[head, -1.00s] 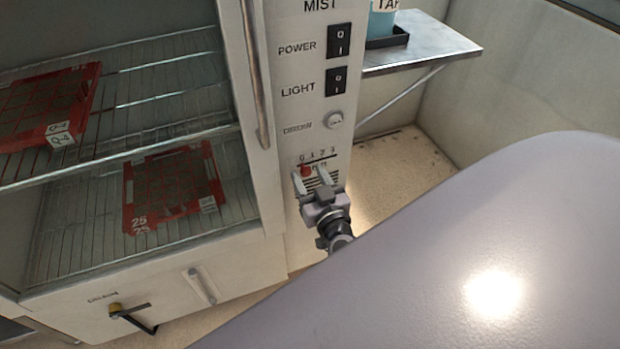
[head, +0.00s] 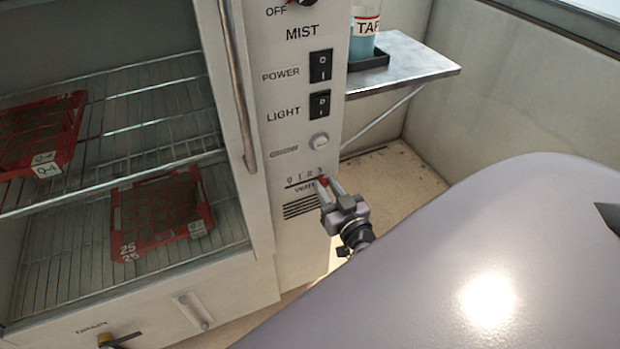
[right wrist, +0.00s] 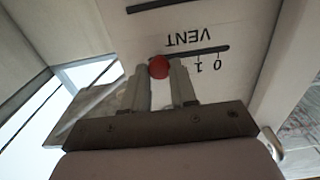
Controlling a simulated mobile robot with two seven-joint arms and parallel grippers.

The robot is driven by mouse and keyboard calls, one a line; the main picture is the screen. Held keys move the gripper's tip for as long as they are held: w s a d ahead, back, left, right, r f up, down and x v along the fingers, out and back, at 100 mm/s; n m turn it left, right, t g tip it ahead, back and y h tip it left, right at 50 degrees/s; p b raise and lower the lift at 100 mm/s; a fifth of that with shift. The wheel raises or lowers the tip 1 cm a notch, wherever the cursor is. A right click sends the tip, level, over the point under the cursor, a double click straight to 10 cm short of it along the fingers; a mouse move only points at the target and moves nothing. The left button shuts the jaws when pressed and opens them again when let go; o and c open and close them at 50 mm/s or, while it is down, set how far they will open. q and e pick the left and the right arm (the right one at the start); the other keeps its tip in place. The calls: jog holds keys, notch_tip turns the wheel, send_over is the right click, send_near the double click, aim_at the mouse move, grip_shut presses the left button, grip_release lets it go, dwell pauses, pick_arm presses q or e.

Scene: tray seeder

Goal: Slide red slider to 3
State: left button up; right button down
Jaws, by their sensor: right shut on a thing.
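The red slider knob (head: 323,181) is at the right end of the VENT slot on the cabinet's front panel, by the 3 of the 0 to 3 scale (head: 304,174). My right gripper (head: 327,184) is shut on the knob. In the right wrist view the red knob (right wrist: 159,67) sits between the two fingertips (right wrist: 158,73). The slot (right wrist: 210,51) and the word VENT appear upside down there, with 0 and 1 readable; the fingers hide the higher numbers. My left gripper is not in view.
Above the slider are a round button (head: 319,140), the LIGHT switch (head: 319,104) and the POWER switch (head: 320,66). The cabinet door handle (head: 240,90) is left of the panel. A metal side shelf (head: 415,62) is to the right. Red trays (head: 160,213) lie on racks inside.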

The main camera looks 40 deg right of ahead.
jog(key=shift+d, duration=0.3)
jog(key=shift+s, duration=0.1)
jog(key=c, duration=0.9)
grip_release()
jog(key=shift+d, duration=0.1)
jog(key=shift+s+a, duration=0.2)
jog(key=shift+s, duration=0.05)
jog(key=p+v, duration=0.1)
jog(key=v, duration=0.5)
jog(key=shift+s, duration=0.35)
